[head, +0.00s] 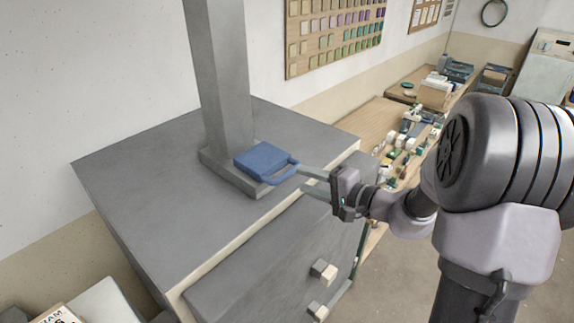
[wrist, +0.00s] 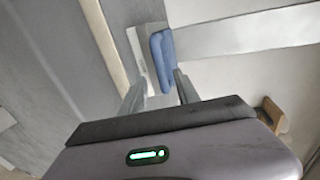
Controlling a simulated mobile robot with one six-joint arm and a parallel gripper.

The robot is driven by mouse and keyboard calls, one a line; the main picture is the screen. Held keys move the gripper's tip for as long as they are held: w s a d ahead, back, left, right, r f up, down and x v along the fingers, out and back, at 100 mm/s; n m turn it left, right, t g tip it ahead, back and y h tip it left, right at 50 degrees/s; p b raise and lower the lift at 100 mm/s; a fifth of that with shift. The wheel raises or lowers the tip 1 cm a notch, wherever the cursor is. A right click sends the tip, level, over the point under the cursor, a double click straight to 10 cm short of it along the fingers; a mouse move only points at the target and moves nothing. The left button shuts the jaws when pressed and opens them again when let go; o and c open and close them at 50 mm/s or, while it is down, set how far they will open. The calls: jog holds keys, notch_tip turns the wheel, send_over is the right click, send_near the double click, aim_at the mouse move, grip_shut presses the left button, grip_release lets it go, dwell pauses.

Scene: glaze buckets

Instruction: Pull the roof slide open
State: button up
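The blue roof slide (head: 262,158) is a flat plate with a loop handle (head: 285,174). It lies at the foot of a grey square flue on top of the grey kiln. In the wrist view the blue slide (wrist: 162,56) shows just beyond the fingertips, with its far part against the flue. My gripper (head: 302,179) is at the handle's right end, its two fingers apart. In the wrist view my gripper (wrist: 159,82) is open, with one finger on each side of the handle's line. I cannot tell whether a finger touches the handle.
The grey flue (head: 218,80) rises beside the slide. The kiln's flat top (head: 150,180) is otherwise clear. Its front has light knobs (head: 324,271). A wooden bench (head: 375,122) with several small items stands behind on the right. Stacked boxes or books (head: 95,303) are at lower left.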

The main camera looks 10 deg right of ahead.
aim_at(290, 175)
jog(key=p+x, duration=0.1)
jog(key=x, duration=0.5)
jog(key=shift+a+r, duration=0.1)
jog(key=shift+a, duration=0.1)
jog(key=shift+w, duration=0.3)
jog(key=shift+s, duration=0.1)
grip_shut()
dwell(0.6)
